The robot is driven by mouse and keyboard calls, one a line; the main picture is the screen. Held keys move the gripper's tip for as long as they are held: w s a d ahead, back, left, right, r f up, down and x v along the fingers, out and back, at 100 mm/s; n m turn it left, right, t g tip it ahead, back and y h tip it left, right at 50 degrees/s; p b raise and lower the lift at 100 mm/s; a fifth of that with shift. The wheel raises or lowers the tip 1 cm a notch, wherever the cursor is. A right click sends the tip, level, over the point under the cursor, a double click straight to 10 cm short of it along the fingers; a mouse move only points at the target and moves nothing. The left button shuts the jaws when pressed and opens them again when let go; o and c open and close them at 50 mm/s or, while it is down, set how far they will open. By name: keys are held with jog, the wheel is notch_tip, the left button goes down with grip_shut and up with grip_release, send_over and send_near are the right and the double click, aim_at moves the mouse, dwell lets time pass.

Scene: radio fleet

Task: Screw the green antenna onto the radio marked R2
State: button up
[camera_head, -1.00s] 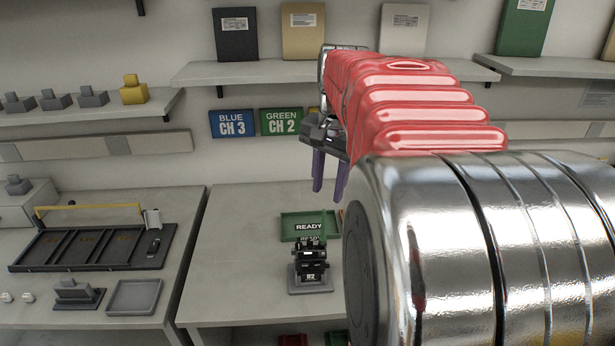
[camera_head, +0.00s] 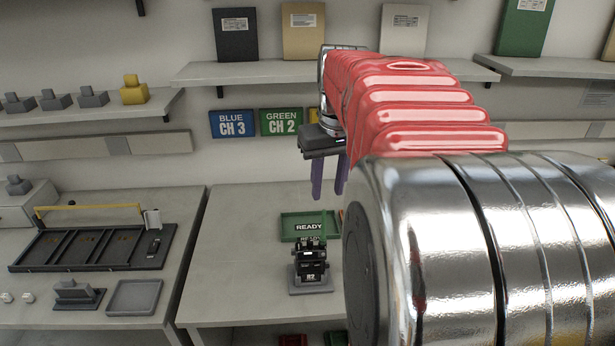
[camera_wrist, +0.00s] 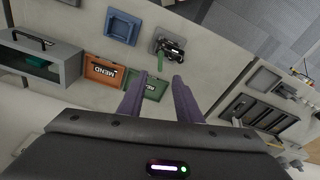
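The black radio marked R2 (camera_head: 310,262) stands upright in a grey holder (camera_head: 312,288) on the middle table. A thin green antenna (camera_head: 323,226) rises upright at the radio's top right; whether it is fully seated I cannot tell. In the wrist view the radio (camera_wrist: 172,46) lies ahead of the fingers, with the green antenna (camera_wrist: 160,57) sticking out from it towards me. My gripper (camera_head: 328,196) is high above and behind the radio, its purple fingers pointing down. The fingertips (camera_wrist: 160,77) are apart with nothing between them.
A green READY tray (camera_head: 290,236) lies behind the radio. In the wrist view, an orange MEND tray (camera_wrist: 104,73), a blue tray (camera_wrist: 122,27) and a grey case (camera_wrist: 40,65) are nearby. A dark rack (camera_head: 85,262) fills the left table. Shelves (camera_head: 240,72) line the wall.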

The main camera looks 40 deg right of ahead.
aim_at(323, 228)
jog(key=shift+f, duration=0.1)
jog(key=f, duration=0.4)
jog(key=w+f, duration=0.1)
jog(key=f, duration=0.4)
jog(key=w+f, duration=0.1)
jog(key=f, duration=0.3)
jog(key=shift+d+f, duration=0.25)
jog(key=shift+d, duration=0.15)
grip_shut()
